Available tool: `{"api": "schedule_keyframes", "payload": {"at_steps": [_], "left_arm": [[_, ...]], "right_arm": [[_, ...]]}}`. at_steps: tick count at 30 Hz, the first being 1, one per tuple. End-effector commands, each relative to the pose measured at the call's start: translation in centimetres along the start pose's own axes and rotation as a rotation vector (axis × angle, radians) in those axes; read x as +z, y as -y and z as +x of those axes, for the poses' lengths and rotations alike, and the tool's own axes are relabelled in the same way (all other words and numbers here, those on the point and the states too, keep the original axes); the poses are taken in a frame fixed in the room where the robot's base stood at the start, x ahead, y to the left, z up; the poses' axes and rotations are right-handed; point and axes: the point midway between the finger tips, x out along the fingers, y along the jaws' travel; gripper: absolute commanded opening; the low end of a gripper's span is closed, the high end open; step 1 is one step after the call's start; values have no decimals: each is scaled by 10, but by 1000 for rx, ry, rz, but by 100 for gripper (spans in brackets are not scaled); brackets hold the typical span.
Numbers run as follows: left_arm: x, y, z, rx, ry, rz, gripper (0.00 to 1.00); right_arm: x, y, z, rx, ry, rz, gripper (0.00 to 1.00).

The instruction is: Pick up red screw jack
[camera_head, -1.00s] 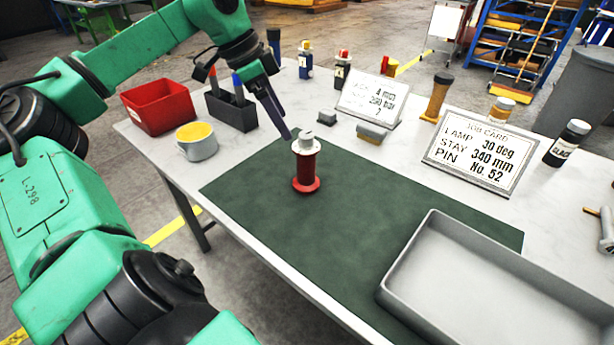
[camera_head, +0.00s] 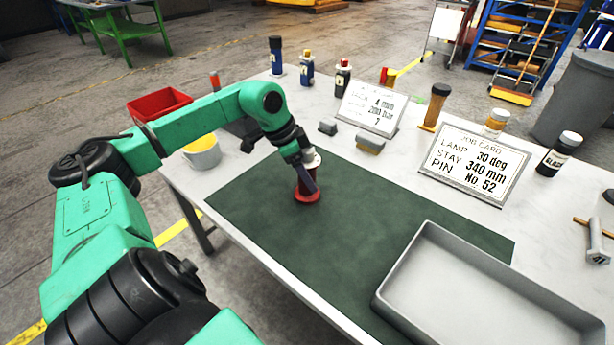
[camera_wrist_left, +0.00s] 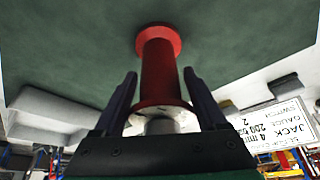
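The red screw jack (camera_head: 299,193) stands upright on the dark green mat (camera_head: 262,230), with a round red base and a pale top. My left gripper (camera_head: 309,178) is down at the jack and partly covers it in the head view. In the left wrist view the red jack (camera_wrist_left: 160,68) lies between the two dark fingers of my left gripper (camera_wrist_left: 158,92). The fingers are spread, with a visible gap on each side of the body. My right gripper is not in view.
A grey tray (camera_head: 408,262) sits at the mat's front right. A white cup with yellow inside (camera_head: 203,153) and a red bin (camera_head: 158,103) are at the left, near my arm. Two cards (camera_head: 370,107) (camera_head: 474,165), small blocks and bottles stand behind the mat.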

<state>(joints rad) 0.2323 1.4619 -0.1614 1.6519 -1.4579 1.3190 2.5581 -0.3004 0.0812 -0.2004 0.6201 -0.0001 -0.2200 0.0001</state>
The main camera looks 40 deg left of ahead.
Motion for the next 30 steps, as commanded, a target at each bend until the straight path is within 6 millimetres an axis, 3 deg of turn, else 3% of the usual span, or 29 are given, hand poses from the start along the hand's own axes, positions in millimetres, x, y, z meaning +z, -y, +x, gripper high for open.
{"api": "schedule_keyframes", "payload": {"at_steps": [1, 5, 15, 20, 30], "left_arm": [[0, 0, 0, 0, 0, 0, 48], [0, 0, 0, 1, 1, 0, 0], [-2, 0, -3, -1, -3, 1, 0], [-9, 1, -20, -3, -6, 2, 0], [-57, 0, -132, -2, -12, 3, 0]], "right_arm": [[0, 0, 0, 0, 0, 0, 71], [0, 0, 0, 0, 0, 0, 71], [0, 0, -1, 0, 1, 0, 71], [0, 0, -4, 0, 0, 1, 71], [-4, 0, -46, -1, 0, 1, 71]]}}
